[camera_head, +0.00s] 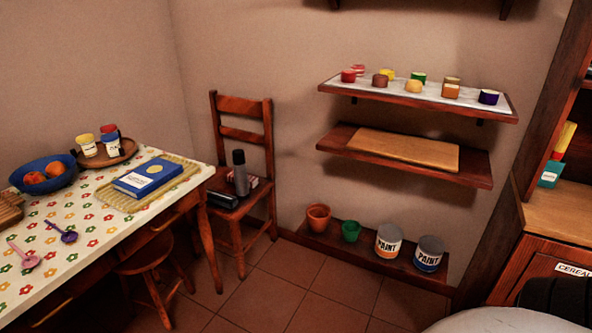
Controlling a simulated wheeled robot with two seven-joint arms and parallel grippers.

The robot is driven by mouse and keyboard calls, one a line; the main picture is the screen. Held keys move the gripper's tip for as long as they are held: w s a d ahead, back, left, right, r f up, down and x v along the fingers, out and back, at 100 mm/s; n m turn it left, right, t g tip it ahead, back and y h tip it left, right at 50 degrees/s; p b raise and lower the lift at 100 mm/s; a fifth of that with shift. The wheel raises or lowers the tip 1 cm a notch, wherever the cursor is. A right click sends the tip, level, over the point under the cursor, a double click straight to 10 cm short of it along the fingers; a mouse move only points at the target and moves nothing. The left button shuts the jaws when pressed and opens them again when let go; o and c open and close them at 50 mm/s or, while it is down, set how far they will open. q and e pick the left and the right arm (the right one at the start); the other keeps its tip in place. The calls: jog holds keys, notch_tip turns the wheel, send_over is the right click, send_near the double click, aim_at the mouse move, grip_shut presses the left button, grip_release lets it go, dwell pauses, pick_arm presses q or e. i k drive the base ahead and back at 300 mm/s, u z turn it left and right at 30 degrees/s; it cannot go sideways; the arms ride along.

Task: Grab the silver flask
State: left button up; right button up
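A silver-grey flask with a dark cap (240,173) stands upright on the seat of a wooden chair (241,119). The chair is against the back wall, just beyond the right end of the table. A black object (223,200) lies beside the flask on the seat, and a small reddish item (253,183) lies behind it. Neither of my grippers shows in the head view.
A table with a flowered cloth (75,257) fills the left, with a blue book (148,176), a fruit bowl (43,186) and jars. A stool (146,254) is under its edge. Wall shelves (467,170) are at right; a low shelf holds paint cans (389,242). Tiled floor (265,298) is clear in front.

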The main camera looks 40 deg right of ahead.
aim_at(238, 157)
jog(key=z, duration=1.35)
jog(key=i, duration=1.15)
jog(key=u, duration=0.85)
jog(key=i, duration=1.25)
jog(key=u, duration=0.35)
